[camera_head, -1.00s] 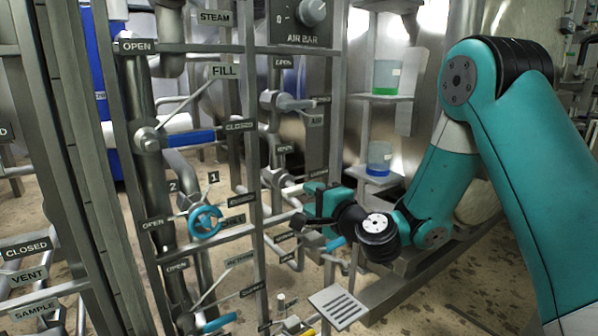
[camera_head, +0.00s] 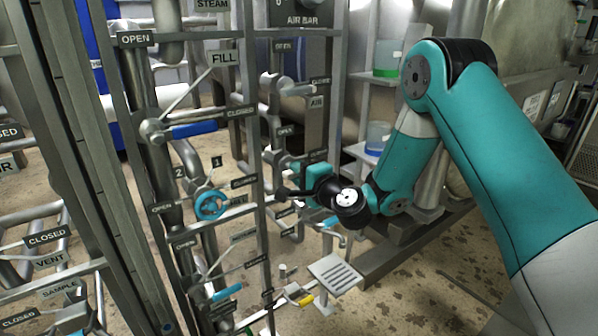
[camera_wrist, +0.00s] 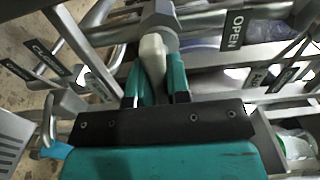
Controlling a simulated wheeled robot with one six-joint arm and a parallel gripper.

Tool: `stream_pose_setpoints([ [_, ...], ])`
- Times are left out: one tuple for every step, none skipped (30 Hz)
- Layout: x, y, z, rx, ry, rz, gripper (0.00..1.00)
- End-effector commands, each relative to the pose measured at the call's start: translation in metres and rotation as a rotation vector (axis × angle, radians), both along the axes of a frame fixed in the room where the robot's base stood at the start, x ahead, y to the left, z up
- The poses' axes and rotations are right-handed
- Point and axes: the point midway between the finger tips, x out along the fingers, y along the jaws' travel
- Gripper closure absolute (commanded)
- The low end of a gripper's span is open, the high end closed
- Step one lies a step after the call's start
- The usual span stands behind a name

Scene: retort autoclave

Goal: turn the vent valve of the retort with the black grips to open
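In the wrist view, my gripper (camera_wrist: 157,88) has its two teal fingers on either side of a pale grey lever-like part (camera_wrist: 153,52), below a round metal valve fitting. I cannot tell whether the fingers press on it. An OPEN plate (camera_wrist: 234,31) is right of it and a CLOSED plate (camera_wrist: 48,58) left. No black grip is clear there. In the head view, my gripper (camera_head: 292,191) reaches left to the pipes behind the middle rack, its fingertips too small to read. A VENT plate (camera_head: 50,261) is on the left rack; its valve's grip colour is unclear.
The middle rack carries a blue-gripped lever (camera_head: 190,130) by the FILL plate and a teal handwheel (camera_head: 211,205). A small slotted plate (camera_head: 334,274) stands below my gripper. Shelves with a green-filled container (camera_head: 387,58) are behind. Floor at lower right is open.

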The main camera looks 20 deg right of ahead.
Motion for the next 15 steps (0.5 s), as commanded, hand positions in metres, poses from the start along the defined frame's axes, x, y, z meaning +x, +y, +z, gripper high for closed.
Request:
stream_pose_setpoints([
  [-0.0002, -0.0002, -0.0003, 0.0, 0.001, 0.0, 1.0],
  [-0.0002, -0.0001, -0.0003, 0.0, 0.001, 0.0, 1.0],
  [-0.0002, -0.0002, -0.0004, 0.0, 0.001, 0.0, 1.0],
  [-0.0002, -0.0002, -0.0004, 0.0, 0.001, 0.0, 1.0],
  [-0.0002, -0.0002, -0.0004, 0.0, 0.001, 0.0, 1.0],
  [-0.0002, -0.0002, -0.0005, -0.002, 0.0, 0.0, 1.0],
  [-0.0002, -0.0002, -0.0006, -0.004, 0.0, 0.0, 1.0],
  [-0.0002, -0.0002, -0.0007, -0.008, -0.002, 0.0, 1.0],
  [-0.0002, -0.0001, -0.0008, -0.015, -0.004, 0.0, 1.0],
  [-0.0002, -0.0001, -0.0008, -0.021, -0.007, 0.0, 1.0],
  [-0.0002, -0.0001, -0.001, -0.029, -0.009, 0.0, 1.0],
  [-0.0001, 0.0, -0.0012, -0.042, -0.014, 0.0, 1.0],
  [-0.0001, 0.0, -0.0015, -0.055, -0.018, 0.0, 1.0],
  [-0.0001, 0.0, -0.0018, -0.069, -0.023, 0.0, 1.0],
  [0.0, 0.0, -0.002, -0.089, -0.03, 0.0, 1.0],
])
